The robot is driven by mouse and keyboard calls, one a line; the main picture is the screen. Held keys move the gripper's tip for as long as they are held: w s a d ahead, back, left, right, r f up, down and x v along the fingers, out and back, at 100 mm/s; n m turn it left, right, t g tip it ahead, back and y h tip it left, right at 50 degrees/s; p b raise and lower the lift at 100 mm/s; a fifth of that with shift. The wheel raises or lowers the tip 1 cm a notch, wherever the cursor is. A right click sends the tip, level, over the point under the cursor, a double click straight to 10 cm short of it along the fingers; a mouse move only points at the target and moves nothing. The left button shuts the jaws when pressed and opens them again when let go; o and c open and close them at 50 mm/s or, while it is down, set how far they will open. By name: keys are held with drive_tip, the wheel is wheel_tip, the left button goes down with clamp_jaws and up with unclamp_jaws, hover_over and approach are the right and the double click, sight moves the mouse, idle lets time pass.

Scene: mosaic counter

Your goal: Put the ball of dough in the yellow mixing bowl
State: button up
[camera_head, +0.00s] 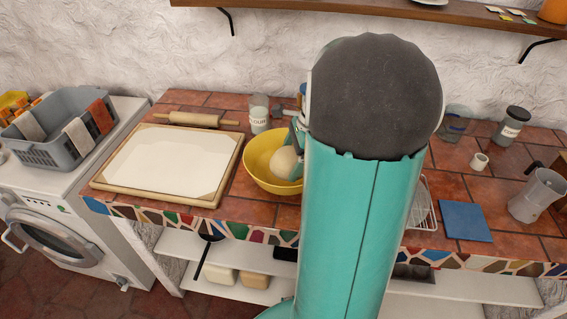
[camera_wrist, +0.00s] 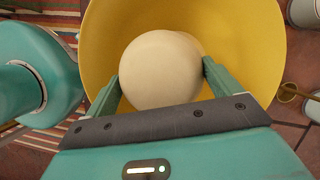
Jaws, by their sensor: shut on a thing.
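The ball of dough (camera_wrist: 160,68) is pale and round. It sits between the two fingers of my gripper (camera_wrist: 162,80), which is shut on it. The yellow mixing bowl (camera_wrist: 250,50) surrounds the dough on the far side in the wrist view, so the dough is over or inside the bowl's opening. In the head view the bowl (camera_head: 256,160) stands on the tiled counter, and the dough (camera_head: 286,163) shows within its rim outline. My teal arm hides the bowl's right side. I cannot tell whether the dough touches the bowl's bottom.
A pastry board (camera_head: 165,165) with a white sheet lies left of the bowl, with a rolling pin (camera_head: 195,119) behind it. A glass flour jar (camera_head: 259,114) stands behind the bowl. A blue square (camera_head: 465,221) and a moka pot (camera_head: 537,195) are at the right.

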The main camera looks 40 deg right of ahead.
drive_tip(key=shift+w+d+f, duration=0.1)
drive_tip(key=shift+d+f, duration=0.1)
drive_tip(key=shift+f, duration=0.15)
drive_tip(key=shift+w+d+f, duration=0.2)
drive_tip(key=shift+w+f, duration=0.55)
drive_tip(key=shift+w, duration=0.3)
wheel_tip(320, 180, down, 3)
drive_tip(key=shift+f, duration=0.1)
drive_tip(key=shift+s+r, duration=0.25)
drive_tip(key=shift+s, duration=0.1)
drive_tip(key=shift+w+f, duration=0.2)
drive_tip(key=shift+f, duration=0.05)
drive_tip(key=o, duration=1)
drive_tip(key=shift+s, duration=0.15)
drive_tip(key=shift+o, duration=0.3)
